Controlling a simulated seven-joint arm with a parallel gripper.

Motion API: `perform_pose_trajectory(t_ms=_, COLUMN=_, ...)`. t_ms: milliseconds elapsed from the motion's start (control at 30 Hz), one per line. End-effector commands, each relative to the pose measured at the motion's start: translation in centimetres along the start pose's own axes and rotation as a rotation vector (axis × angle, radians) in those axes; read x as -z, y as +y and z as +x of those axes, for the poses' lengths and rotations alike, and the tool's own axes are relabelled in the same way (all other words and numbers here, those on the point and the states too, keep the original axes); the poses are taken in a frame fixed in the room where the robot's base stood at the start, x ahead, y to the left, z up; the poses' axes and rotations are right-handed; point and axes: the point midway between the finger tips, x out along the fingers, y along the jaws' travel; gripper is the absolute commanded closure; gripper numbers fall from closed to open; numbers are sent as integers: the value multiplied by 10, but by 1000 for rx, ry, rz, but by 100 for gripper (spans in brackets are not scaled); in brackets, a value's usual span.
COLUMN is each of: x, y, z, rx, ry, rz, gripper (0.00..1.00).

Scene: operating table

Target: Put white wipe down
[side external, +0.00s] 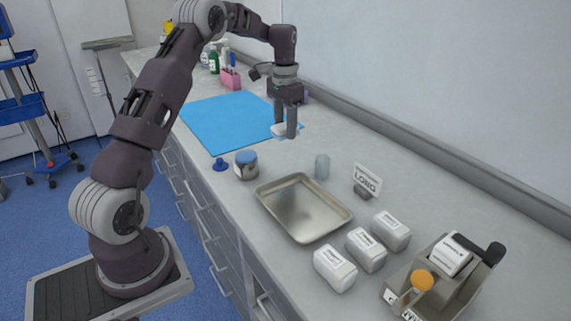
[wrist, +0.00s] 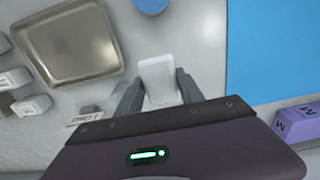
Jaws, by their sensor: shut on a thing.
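My gripper (side external: 286,132) is shut on the white wipe (side external: 278,129), low over the counter at the near right edge of the blue mat. In the wrist view, the wipe (wrist: 158,78) shows as a pale, rounded rectangle between the two dark fingers. Its lower end is hidden by my gripper body. I cannot tell whether the wipe touches the surface. The blue mat (side external: 222,118) lies flat beyond it, and it shows at the right in the wrist view (wrist: 275,45).
A metal tray (side external: 302,207), blue-lidded jar (side external: 246,164), clear glass (side external: 322,167) and LONG sign (side external: 367,180) stand nearer the camera. A pink holder (side external: 230,78) stands behind the mat. A wall runs along the right.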

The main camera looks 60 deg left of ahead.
Motion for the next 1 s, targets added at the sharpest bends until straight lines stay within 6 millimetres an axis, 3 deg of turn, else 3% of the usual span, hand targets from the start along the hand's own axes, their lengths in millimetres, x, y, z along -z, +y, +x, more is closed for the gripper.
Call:
perform_pose_trajectory(t_ms=200, x=-2, y=-2, z=49, rx=-3, ry=-5, rz=1, gripper=93)
perform_pose_trajectory(t_ms=500, x=-2, y=-1, z=94, rx=-2, ry=-3, rz=1, gripper=93)
perform_pose_trajectory(t_ms=833, x=-1, y=-1, z=98, rx=0, ry=-1, rz=1, gripper=93)
perform_pose_trajectory(t_ms=867, x=-1, y=-1, z=98, rx=0, ry=-1, rz=0, gripper=52)
perform_pose_trajectory(t_ms=933, x=-1, y=-1, z=98, rx=0, ry=-1, rz=0, gripper=38)
perform_pose_trajectory(t_ms=1000, x=-1, y=-1, z=98, rx=0, ry=-1, rz=0, gripper=34)
